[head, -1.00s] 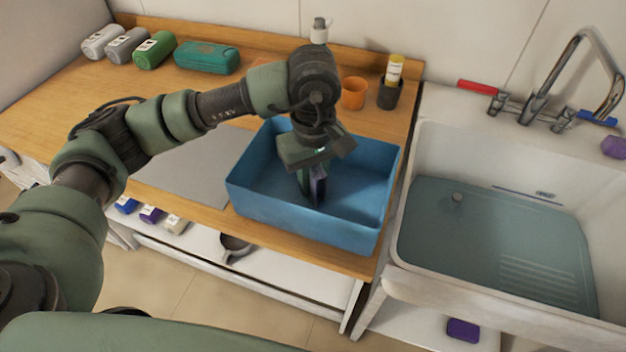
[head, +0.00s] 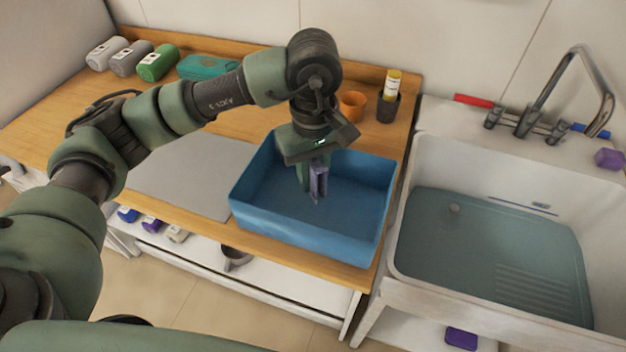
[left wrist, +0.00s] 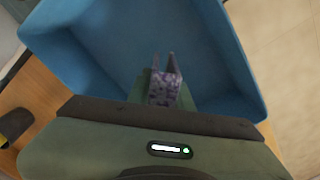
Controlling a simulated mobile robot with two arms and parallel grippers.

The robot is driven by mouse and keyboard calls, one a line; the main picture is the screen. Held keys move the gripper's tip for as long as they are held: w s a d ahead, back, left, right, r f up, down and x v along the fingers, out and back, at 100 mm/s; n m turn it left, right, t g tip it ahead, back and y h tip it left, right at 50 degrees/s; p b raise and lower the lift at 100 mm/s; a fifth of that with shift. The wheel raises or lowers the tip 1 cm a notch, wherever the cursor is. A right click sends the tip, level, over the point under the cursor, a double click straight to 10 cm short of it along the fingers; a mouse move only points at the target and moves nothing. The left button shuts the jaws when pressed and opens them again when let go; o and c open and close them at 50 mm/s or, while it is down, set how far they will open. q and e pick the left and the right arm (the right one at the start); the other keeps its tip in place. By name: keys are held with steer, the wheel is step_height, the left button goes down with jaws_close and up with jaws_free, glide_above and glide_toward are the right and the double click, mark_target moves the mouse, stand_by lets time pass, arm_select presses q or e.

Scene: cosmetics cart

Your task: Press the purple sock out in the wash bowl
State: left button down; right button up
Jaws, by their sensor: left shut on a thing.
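The purple sock (head: 319,181) is a small bunched piece between the fingers of my left gripper (head: 314,192). It shows greyish purple in the left wrist view (left wrist: 163,90), where the gripper (left wrist: 165,78) is shut on it. The blue rectangular wash bowl (head: 300,236) stands on the wooden counter, and the gripper points down inside its walls. The sock appears to hang above the bowl's floor. Part of the sock is hidden by the fingers. My right gripper is not in view.
A grey mat (head: 185,175) lies left of the bowl. An orange cup (head: 352,105) and a dark cup (head: 387,107) holding a yellow-labelled tube stand behind it. A sink (head: 490,250) is at right.

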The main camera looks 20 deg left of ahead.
arm_select(q)
steer(key=shift+r+p, duration=1.95)
steer(key=shift+r, duration=2.65)
